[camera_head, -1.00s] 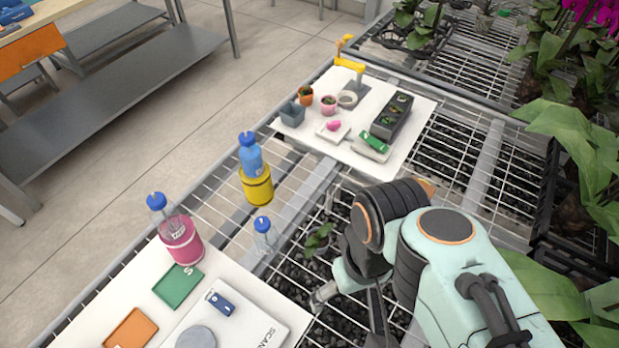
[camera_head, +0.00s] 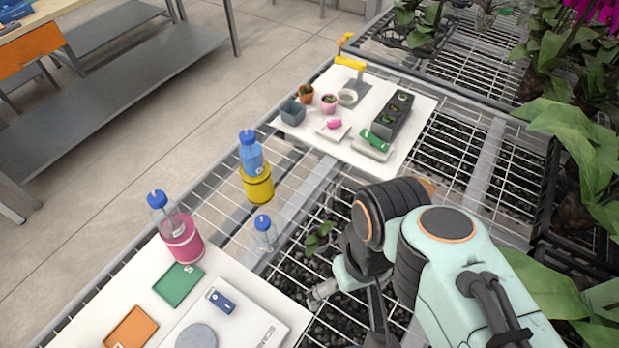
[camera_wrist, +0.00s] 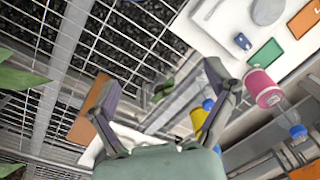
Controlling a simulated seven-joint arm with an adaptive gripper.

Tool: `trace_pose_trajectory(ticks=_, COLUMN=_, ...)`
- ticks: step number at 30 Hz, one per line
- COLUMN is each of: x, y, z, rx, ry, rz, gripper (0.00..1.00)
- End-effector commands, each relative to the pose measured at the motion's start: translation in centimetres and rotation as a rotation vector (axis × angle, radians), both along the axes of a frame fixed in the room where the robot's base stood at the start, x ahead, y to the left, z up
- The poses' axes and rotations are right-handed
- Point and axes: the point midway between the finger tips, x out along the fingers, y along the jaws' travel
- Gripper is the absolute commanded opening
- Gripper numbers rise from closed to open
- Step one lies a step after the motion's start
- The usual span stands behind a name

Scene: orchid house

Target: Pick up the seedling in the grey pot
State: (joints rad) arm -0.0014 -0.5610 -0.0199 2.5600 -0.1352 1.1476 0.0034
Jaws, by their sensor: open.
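A small green leafy plant (camera_head: 319,237) stands low over the dark gravel bed, left of my arm in the head view. Green leaves (camera_wrist: 163,90) also show between my fingers in the wrist view. Its pot is not clear in either view. A small square grey pot (camera_head: 292,113) stands on the far white board, and I see no plant in it.
A scale (camera_head: 235,325) lies at the front. Large leafy plants (camera_head: 575,150) crowd the right side.

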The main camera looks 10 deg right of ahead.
Motion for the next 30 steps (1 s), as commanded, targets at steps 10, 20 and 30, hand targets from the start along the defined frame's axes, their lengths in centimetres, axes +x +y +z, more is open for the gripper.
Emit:
trace_pose_trajectory(ticks=10, x=10.0, y=0.5, z=1.5, rx=0.044, ry=-0.314, rz=-0.067, gripper=0.85)
trace_pose_trajectory(ticks=20, x=20.3, y=-0.6, z=-6.8, rx=0.063, ry=-0.276, rz=-0.165, gripper=0.85)
trace_pose_trajectory(ticks=30, x=18.5, y=-1.6, z=-17.3, rx=0.049, ry=-0.011, rz=-0.207, gripper=0.85)
